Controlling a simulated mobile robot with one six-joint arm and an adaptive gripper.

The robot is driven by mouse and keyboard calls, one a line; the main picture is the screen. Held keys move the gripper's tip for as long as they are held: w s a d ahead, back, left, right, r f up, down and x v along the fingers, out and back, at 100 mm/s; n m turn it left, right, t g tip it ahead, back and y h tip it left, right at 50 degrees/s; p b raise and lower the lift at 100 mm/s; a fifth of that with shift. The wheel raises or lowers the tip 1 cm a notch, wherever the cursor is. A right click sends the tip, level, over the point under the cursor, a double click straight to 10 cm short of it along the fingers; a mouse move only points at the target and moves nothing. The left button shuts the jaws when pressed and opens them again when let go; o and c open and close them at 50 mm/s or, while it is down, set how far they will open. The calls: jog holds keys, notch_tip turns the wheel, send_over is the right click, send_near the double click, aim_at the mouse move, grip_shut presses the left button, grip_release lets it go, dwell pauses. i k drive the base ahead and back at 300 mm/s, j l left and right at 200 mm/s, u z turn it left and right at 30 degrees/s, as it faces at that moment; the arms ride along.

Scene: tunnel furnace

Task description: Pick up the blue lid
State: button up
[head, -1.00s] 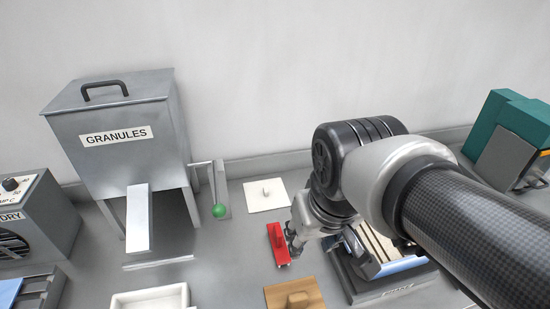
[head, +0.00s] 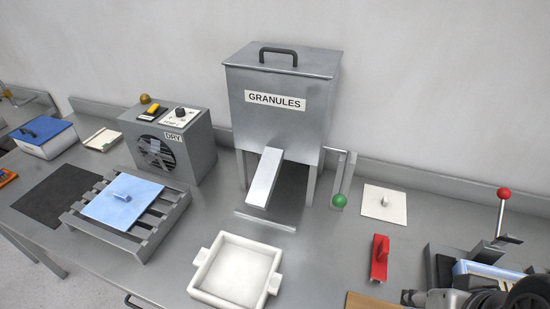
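A light blue square lid-like plate (head: 122,201) with a small raised grip lies flat on a grey slatted rack (head: 148,243) at the left. A second blue lid (head: 42,131) with a dark handle sits on a white box (head: 47,149) at the far left back. I cannot tell from the picture which one the task means. My gripper (head: 425,298) shows only partly at the bottom right corner, far from both. Its fingertips are not clear, so its opening cannot be told.
A white tray (head: 200,290) stands at the front middle. The granules hopper (head: 287,110) and DRY heater (head: 190,145) stand behind. A red block (head: 380,260), a white plate (head: 384,204) and a press with a red-knobbed lever (head: 503,194) are at the right.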

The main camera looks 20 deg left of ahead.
aim_at(119, 206)
jog(key=u, duration=2.15)
jog(key=k+z, duration=0.1)
jog(key=z, duration=3.05)
jog(key=u, duration=3.05)
jog(key=i+j, duration=0.1)
